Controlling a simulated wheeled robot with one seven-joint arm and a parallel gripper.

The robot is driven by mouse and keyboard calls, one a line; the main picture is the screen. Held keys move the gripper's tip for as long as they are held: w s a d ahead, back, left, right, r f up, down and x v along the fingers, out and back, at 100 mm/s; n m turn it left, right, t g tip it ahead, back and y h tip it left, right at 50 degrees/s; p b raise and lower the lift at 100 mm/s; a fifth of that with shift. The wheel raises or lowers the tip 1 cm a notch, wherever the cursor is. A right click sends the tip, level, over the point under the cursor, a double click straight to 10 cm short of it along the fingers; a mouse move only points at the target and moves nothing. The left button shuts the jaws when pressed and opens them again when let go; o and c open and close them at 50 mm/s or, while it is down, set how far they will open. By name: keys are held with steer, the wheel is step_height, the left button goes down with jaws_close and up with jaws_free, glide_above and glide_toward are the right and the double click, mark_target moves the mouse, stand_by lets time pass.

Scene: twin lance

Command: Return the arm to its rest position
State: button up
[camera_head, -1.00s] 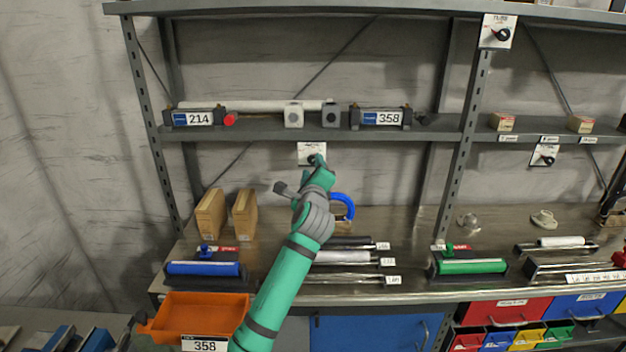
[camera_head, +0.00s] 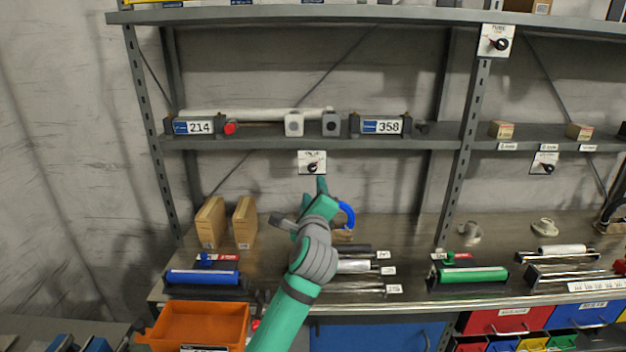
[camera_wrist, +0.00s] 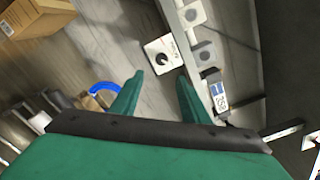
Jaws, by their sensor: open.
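My green arm reaches up from the bottom of the head view, with grey bands at its joints. My gripper (camera_head: 318,190) is raised over the workbench, in front of the shelf rack and just below the small white dial plate (camera_head: 312,162). In the wrist view my gripper (camera_wrist: 160,92) has its two green fingers spread apart with nothing between them. The dial plate (camera_wrist: 158,58) shows beyond the fingertips there. The gripper touches nothing that I can see.
The rack's middle shelf (camera_head: 270,138) holds blocks marked 214 (camera_head: 199,127) and 358 (camera_head: 381,126). On the bench are cardboard boxes (camera_head: 211,224), a blue curved part (camera_head: 347,214), metal rods and a green roller (camera_head: 474,275). An orange bin (camera_head: 203,325) sits at lower left.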

steer(key=s+d+f+n+h, duration=0.1)
steer(key=s+d+f+n, duration=0.35)
steer(key=f, duration=0.35)
steer(key=s+d+f+n+h, duration=0.25)
steer(key=s+f+n, duration=0.2)
steer(key=f, duration=0.45)
steer(key=s+d+f+n+y, duration=0.15)
steer(key=s+f+n, duration=0.55)
steer(key=s+f, duration=0.8)
steer(key=s+a+f+n+g+y, duration=0.1)
steer(key=s+a+f+n, duration=0.15)
steer(key=s, duration=0.85)
steer(key=s+a+f+n+g+y, duration=0.1)
steer(key=s+f+n, duration=0.25)
steer(key=s, duration=0.65)
steer(key=s+a+r+n, duration=0.1)
steer(key=s+a, duration=0.1)
steer(key=s, duration=0.6)
steer(key=s+a+r+n, duration=0.1)
steer(key=s+a+r, duration=0.1)
steer(key=s, duration=0.6)
steer(key=shift+a+n+g, duration=0.3)
steer(key=shift+a, duration=0.25)
